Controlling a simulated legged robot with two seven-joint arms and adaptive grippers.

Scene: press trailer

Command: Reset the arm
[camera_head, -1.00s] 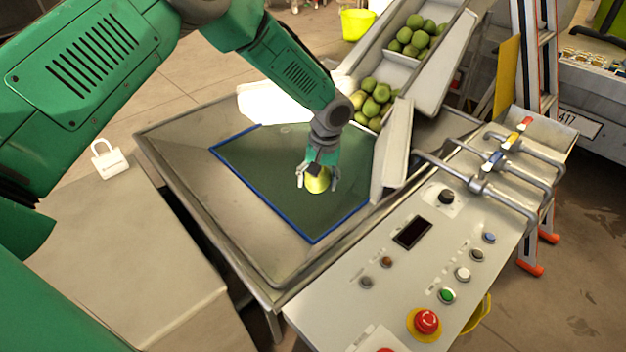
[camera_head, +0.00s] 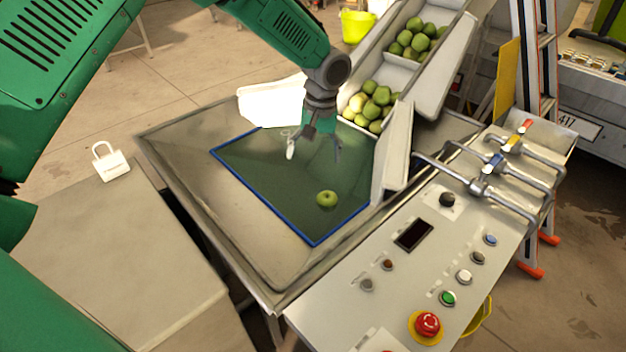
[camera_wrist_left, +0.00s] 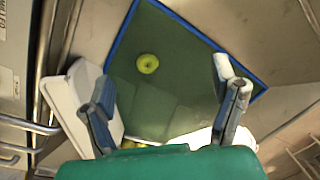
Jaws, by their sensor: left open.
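My left gripper (camera_head: 314,150) is open and empty above the back part of the green mat in the head view. Its two fingers stand wide apart in the left wrist view (camera_wrist_left: 165,112). A green apple (camera_head: 327,199) lies alone on the blue-edged green mat (camera_head: 270,180), in front of the gripper and apart from it. The same apple shows in the left wrist view (camera_wrist_left: 148,63), beyond the fingertips. My right gripper is in neither view.
A chute (camera_head: 436,75) holding several green apples slopes down to the metal table (camera_head: 190,150) from the back right. A control panel (camera_head: 420,270) with buttons and a red knob stands at front right. A white padlock (camera_head: 110,162) stands at left.

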